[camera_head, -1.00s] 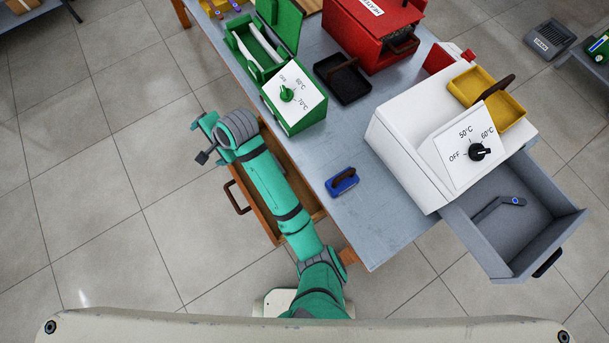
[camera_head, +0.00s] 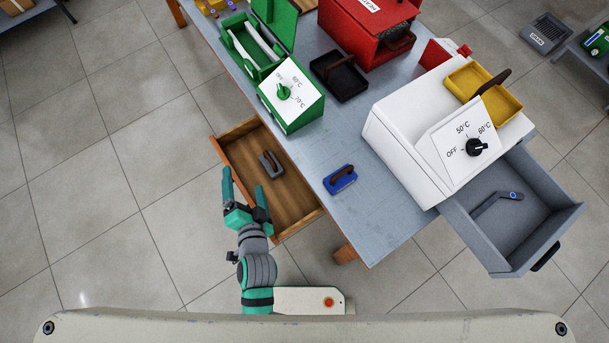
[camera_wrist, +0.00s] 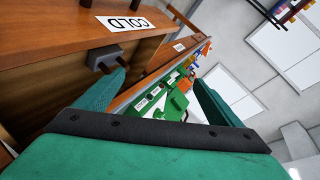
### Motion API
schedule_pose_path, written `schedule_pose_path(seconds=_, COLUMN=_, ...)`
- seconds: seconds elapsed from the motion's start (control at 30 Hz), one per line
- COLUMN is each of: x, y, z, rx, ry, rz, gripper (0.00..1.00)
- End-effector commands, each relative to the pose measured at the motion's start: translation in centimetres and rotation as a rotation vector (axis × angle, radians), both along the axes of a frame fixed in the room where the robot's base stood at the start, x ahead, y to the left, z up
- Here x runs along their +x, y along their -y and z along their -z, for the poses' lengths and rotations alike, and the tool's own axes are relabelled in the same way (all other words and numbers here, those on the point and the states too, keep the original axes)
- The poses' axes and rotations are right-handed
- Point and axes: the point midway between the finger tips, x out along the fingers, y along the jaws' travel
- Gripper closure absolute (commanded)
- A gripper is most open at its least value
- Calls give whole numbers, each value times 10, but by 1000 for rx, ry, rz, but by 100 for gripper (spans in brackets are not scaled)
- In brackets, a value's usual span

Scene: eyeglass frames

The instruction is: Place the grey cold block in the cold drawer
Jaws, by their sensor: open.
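The grey block (camera_head: 266,167) with a brown handle lies inside the open wooden drawer (camera_head: 293,212), toward its far end. The drawer sticks out from under the blue-grey table.
A blue block (camera_head: 340,179) stands on the table edge right of the drawer. A green heater (camera_head: 290,98), black tray (camera_head: 338,76), red box (camera_head: 366,38) and white unit (camera_head: 410,130) with an open grey drawer (camera_head: 515,235) stand around it. Floor left is clear.

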Motion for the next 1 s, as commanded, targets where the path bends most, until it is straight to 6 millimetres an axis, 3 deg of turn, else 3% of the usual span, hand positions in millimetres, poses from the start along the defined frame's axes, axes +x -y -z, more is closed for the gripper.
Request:
schedule_pose_path(seconds=0.03, x=-20, y=16, z=3, rx=-68, ry=11, rz=15, gripper=11)
schedule_pose_path(seconds=0.17, x=-63, y=61, z=-1, rx=-278, ry=61, rz=38, gripper=11)
schedule_pose_path(seconds=0.3, x=-108, y=107, z=-17, rx=-525, ry=119, rz=31, gripper=11)
schedule_pose_path(seconds=0.5, x=-153, y=150, z=-49, rx=-825, ry=197, rz=-21, gripper=11)
schedule_pose_path(seconds=0.7, x=-169, y=165, z=-67, rx=-958, ry=242, rz=-55, gripper=11)
schedule_pose_path(seconds=1.0, x=-170, y=166, z=-69, rx=-967, ry=246, rz=-57, gripper=11)
